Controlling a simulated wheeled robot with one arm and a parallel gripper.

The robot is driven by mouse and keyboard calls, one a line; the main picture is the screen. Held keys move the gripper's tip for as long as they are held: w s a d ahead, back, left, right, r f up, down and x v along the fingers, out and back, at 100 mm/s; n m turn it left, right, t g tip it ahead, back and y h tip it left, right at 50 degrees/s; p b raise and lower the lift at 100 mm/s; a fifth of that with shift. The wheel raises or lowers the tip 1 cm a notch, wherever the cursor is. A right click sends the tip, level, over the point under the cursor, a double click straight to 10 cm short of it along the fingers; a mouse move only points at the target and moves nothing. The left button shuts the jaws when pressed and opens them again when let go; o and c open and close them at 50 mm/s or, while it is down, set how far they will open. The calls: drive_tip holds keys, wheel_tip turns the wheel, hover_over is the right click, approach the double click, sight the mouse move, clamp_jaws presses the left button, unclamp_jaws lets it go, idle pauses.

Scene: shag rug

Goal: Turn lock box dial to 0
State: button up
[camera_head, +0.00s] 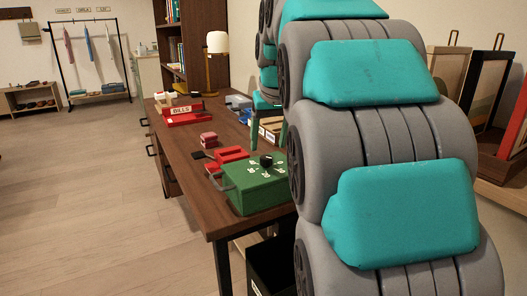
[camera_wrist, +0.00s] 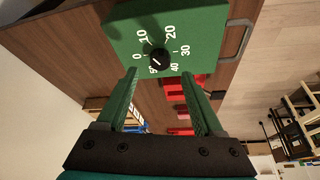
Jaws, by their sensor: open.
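The lock box (camera_head: 262,192) is a green box with a grey side handle, standing on the wooden desk's near end. Its black dial (camera_head: 266,161) is on the top face. In the wrist view the dial (camera_wrist: 159,60) sits among white numbers from 0 to 50. A small white mark on the knob seems to point toward the 50 side, but it is too small to read surely. My gripper (camera_wrist: 160,73) is open and empty, its two green fingers spread with tips just short of the dial. In the head view my gripper (camera_head: 268,147) hangs above the box's far side; contact is not visible.
A red open holder (camera_head: 228,159) and a small red box (camera_head: 208,139) lie behind the lock box. A red "BILLS" tray (camera_head: 185,117) and a lamp (camera_head: 216,60) stand farther back on the desk (camera_head: 178,150). The floor to the left is clear.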

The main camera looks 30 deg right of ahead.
sight(266, 157)
drive_tip(key=shift+x, duration=2.3)
clamp_jaws()
